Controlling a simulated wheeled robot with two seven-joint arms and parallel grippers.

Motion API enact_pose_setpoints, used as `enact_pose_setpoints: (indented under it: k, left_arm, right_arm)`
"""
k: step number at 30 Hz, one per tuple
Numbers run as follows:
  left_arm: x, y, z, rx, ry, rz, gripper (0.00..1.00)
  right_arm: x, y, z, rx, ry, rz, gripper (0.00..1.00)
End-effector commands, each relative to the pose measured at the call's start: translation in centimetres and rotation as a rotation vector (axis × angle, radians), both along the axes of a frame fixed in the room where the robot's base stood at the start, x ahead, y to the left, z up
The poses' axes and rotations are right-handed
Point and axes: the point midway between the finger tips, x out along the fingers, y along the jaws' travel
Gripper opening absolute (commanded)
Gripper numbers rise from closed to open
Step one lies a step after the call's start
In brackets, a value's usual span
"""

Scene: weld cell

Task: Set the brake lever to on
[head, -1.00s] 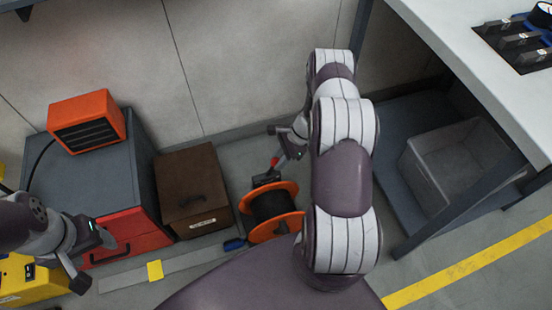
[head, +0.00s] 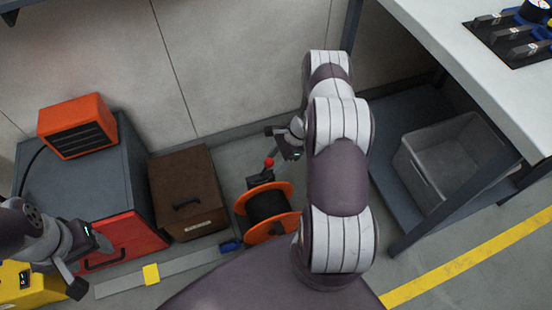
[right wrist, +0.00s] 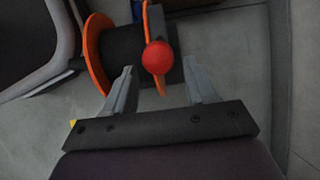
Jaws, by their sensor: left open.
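The brake lever shows as a red ball knob (head: 269,163) on a dark mount at the back of an orange-rimmed reel (head: 267,207) on the floor. In the right wrist view the knob (right wrist: 158,57) lies just beyond my fingertips, between their lines. My right gripper (right wrist: 161,78) is open and empty. In the head view the right gripper (head: 279,143) is close behind the knob, partly hidden by my arm. The lever's shaft and any on/off marking cannot be made out. My left gripper (head: 91,264) is open and empty at the lower left.
A brown box (head: 187,190) stands left of the reel, beside a grey and red cabinet (head: 125,245) bearing an orange heater (head: 77,125). A workbench (head: 440,30) with a grey bin (head: 450,160) below is at the right. A yellow floor line (head: 470,262) runs there.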

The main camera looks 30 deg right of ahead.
Motion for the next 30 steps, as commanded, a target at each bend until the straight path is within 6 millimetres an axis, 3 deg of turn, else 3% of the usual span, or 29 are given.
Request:
enact_pose_setpoints:
  k: [7, 15, 21, 30]
  left_arm:
    - [0.0, 0.0, 0.5, 0.0, 0.0, 0.0, 0.64]
    - [0.0, 0.0, 2.5, 0.0, 0.0, 0.0, 0.64]
    - [0.0, 0.0, 3.2, 0.0, 0.0, 0.0, 0.64]
    - [0.0, 0.0, 3.2, 0.0, 0.0, 0.0, 0.64]
  right_arm:
    - [0.1, -0.4, 1.1, 0.0, -0.003, -0.001, 0.57]
    - [-0.8, -3.9, 7.2, -0.002, -0.004, -0.003, 0.57]
    - [-1.4, -5.8, 10.4, 0.001, -0.001, -0.002, 0.57]
    - [-1.6, -6.3, 11.1, 0.001, -0.001, -0.001, 0.57]
